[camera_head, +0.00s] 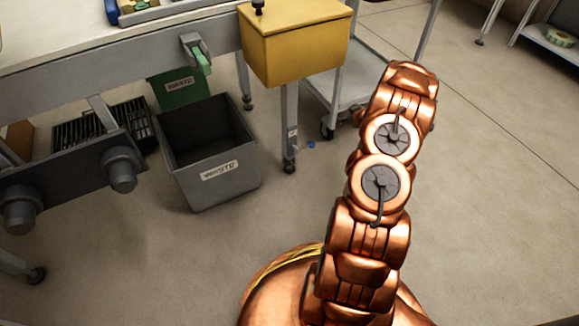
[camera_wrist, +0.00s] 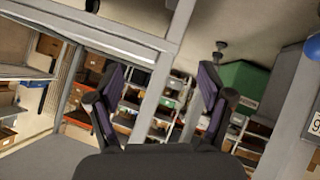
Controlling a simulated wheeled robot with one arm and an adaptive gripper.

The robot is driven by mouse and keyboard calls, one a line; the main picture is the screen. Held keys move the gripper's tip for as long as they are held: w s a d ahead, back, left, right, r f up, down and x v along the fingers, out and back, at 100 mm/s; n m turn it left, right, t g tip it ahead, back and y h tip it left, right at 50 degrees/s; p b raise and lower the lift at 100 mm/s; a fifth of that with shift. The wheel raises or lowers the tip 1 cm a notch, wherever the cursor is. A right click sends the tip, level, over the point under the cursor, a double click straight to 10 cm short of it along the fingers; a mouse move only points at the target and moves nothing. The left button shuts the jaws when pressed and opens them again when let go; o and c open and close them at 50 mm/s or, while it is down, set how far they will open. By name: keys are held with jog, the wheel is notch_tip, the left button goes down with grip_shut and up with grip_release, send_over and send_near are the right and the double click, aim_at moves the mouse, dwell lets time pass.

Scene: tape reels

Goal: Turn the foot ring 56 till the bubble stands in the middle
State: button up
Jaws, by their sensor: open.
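My gripper (camera_wrist: 160,80) shows in the wrist view with its two dark fingers wide apart and nothing between them. In the head view my copper arm hides it. A grey table leg (camera_head: 290,110) stands under the yellow box in the head view, with a small pale label (camera_head: 292,133) too small to read. Its foot (camera_head: 289,166) rests on the floor. I cannot make out a ring marked 56 or a bubble in either view. My gripper is apart from that foot.
A grey bin (camera_head: 212,160) stands on the floor left of the leg. A yellow box (camera_head: 294,45) juts from the table edge. A wheeled cart (camera_head: 360,85) is behind. A small blue thing (camera_head: 311,145) lies near the foot. Floor at right is clear. Shelves (camera_wrist: 165,108) show in the wrist view.

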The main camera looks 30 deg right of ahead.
jog(key=w+a+f+m+t+b, duration=0.1)
jog(key=w+a+f+t+b, duration=0.2)
jog(key=f, duration=0.7)
jog(key=n+y, duration=0.1)
jog(key=y, duration=0.4)
send_near(293, 162)
jog(key=x, duration=0.4)
jog(key=b+x, duration=0.3)
jog(key=x, duration=0.4)
jog(key=shift+w+a+b, duration=0.1)
jog(key=shift+w+b, duration=0.35)
jog(key=shift+w, duration=0.05)
jog(key=shift+c, duration=0.3)
jog(key=c, duration=1.1)
